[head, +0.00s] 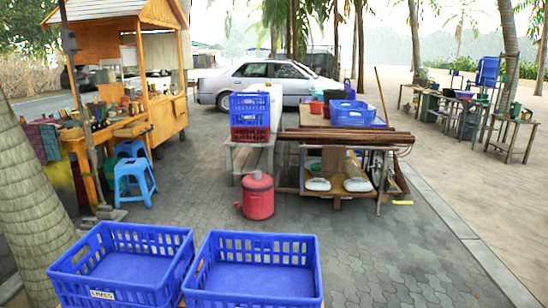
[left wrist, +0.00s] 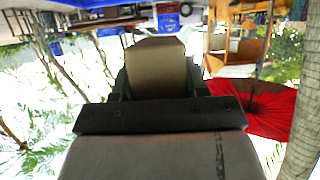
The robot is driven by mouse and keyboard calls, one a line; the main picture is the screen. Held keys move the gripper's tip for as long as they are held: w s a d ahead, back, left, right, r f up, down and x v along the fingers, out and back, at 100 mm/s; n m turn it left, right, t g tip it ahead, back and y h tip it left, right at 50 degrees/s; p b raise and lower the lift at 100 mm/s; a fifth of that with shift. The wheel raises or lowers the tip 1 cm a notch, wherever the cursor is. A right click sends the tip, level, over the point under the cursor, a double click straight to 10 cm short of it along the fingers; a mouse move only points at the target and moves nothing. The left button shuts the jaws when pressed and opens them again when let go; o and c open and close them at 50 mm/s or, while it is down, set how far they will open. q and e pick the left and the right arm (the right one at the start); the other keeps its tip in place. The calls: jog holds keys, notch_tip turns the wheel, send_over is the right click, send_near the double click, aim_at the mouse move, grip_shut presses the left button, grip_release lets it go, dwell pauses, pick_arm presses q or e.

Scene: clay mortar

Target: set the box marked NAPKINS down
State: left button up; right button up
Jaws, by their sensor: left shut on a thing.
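My left gripper (left wrist: 160,84) shows in the left wrist view, its two dark fingers on either side of a tan and brown box (left wrist: 160,70). It is shut on this box. No marking can be read on the faces that show, so I cannot tell whether it says NAPKINS. The box and both grippers are out of the head view. Two open blue crates stand side by side at the near edge of the head view. The left crate (head: 172,240) bears a small white label, too small to read surely. The right crate (head: 252,299) shows no label.
A red canister (head: 258,196) stands on the paving beyond the crates. Behind it are a low bench (head: 250,148) with stacked crates and a cart (head: 345,139) loaded with rods. A wooden stall (head: 165,110) and blue stools (head: 134,180) are left. Paving at right is clear.

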pick_arm(q)
jog(key=s+f, duration=0.2)
jog(key=s, duration=0.5)
jog(key=shift+s+f, duration=0.25)
jog(key=shift+f, duration=0.1)
dwell(0.5)
